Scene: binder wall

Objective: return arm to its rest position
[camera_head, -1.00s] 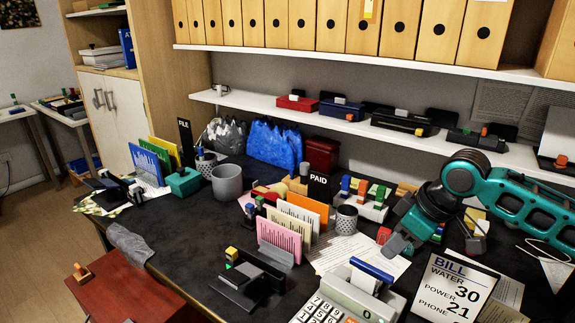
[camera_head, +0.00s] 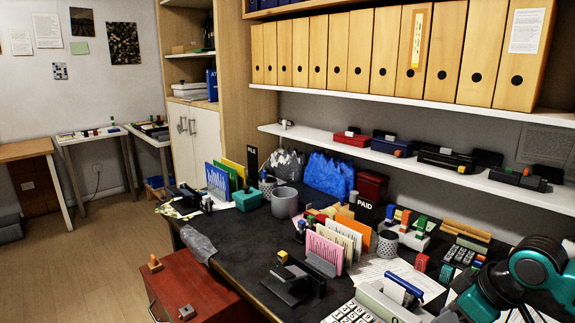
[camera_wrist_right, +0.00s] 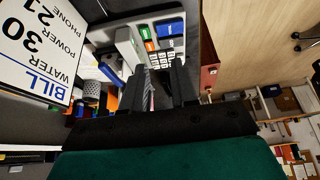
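My right arm (camera_head: 540,275) shows as teal and black links at the lower right of the head view, over the desk's right end. Its gripper is outside that view. In the right wrist view my right gripper (camera_wrist_right: 157,92) has two dark fingers standing apart, with nothing held between them. Beyond the fingertips is a calculator (camera_wrist_right: 158,47) with coloured keys. The bill sign (camera_wrist_right: 40,45) is at the left of that view. My left arm and left gripper are not in view.
The dark desk (camera_head: 235,235) holds a card rack (camera_head: 320,262), a grey cup (camera_head: 285,202), a mesh cup (camera_head: 387,245) and the calculator (camera_head: 350,313). A shelf (camera_head: 440,165) with hole punches runs above it. A red cabinet (camera_head: 205,285) stands at the front left; open floor lies further left.

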